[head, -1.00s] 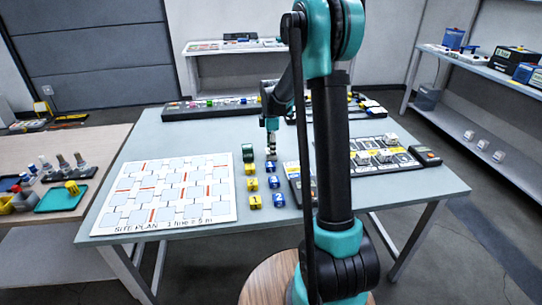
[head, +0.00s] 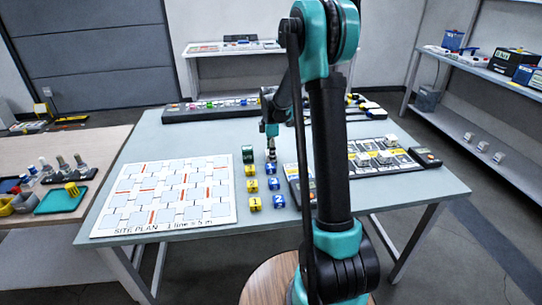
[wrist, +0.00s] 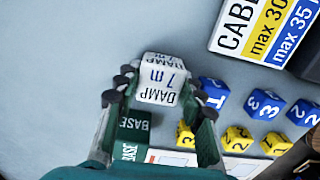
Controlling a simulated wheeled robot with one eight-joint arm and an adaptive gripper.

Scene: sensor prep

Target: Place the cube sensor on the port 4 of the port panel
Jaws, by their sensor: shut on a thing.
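My gripper (wrist: 158,95) is shut on a white cube sensor (wrist: 162,78) marked "DAMP 7 m", with a finger on each side of it. In the head view my gripper (head: 271,152) is low over the table beside the dark green cube (head: 248,154); the held cube is small and hard to make out there. In the wrist view a green "BASE" cube (wrist: 133,124) shows by the left finger. A panel (head: 415,165) with white cubes on it lies on the right of the table, partly behind my arm. Its port numbers are not readable.
Blue cubes (head: 278,200) and yellow cubes (head: 254,203) stand in columns near my gripper. A site plan board (head: 120,222) covers the table's left. A long dark rack (head: 200,113) lines the back edge.

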